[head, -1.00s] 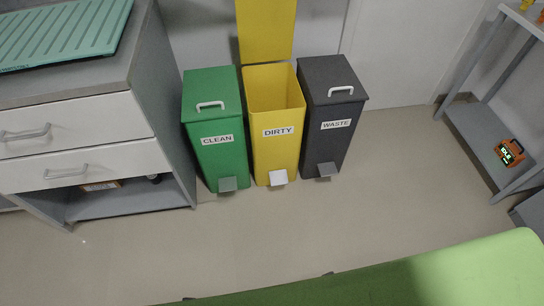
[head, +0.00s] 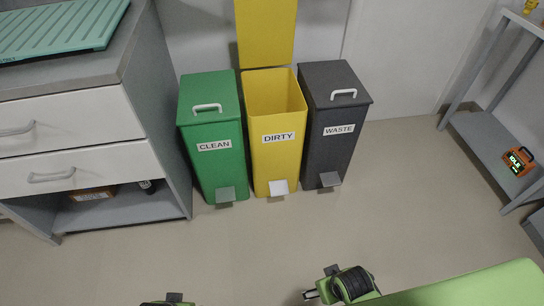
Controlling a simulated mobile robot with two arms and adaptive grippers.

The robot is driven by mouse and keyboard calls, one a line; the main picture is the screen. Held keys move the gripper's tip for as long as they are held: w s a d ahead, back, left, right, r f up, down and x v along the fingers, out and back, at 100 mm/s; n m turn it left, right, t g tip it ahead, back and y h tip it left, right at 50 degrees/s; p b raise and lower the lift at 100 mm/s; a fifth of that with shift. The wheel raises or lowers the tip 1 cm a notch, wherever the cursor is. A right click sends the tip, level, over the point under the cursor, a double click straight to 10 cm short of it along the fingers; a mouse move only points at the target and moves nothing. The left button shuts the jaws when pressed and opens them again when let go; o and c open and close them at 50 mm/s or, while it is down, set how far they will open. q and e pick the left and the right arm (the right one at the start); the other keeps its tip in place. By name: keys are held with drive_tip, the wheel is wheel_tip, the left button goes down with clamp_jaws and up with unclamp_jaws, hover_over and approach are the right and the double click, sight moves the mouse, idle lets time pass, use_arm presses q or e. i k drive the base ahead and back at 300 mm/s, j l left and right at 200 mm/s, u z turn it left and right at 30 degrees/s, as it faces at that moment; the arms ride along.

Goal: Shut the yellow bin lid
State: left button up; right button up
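The yellow bin (head: 276,150), labelled DIRTY, stands between a green and a dark grey bin. Its lid (head: 266,34) is raised upright behind it against the wall, and the bin's top is open. A pale pedal (head: 279,188) sticks out at its foot. Part of my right gripper (head: 312,295) shows at the bottom middle, well in front of the bins; its fingers are too small to judge. Only a dark tip of my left gripper (head: 168,300) shows at the bottom edge. Both are apart from the bin.
The green CLEAN bin (head: 213,160) and the grey WASTE bin (head: 334,150) have shut lids. A drawer cabinet (head: 75,120) with a green tray (head: 60,28) stands left. A shelf (head: 490,145) with an orange device (head: 519,160) stands right. The floor before the bins is clear.

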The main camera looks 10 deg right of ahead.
sight(265, 29)
drive_tip(key=i+l+u, duration=0.25)
drive_tip(key=u, duration=0.15)
drive_tip(key=i+l+u, duration=0.35)
drive_tip(key=k+l, duration=0.05)
drive_tip(key=k, duration=0.05)
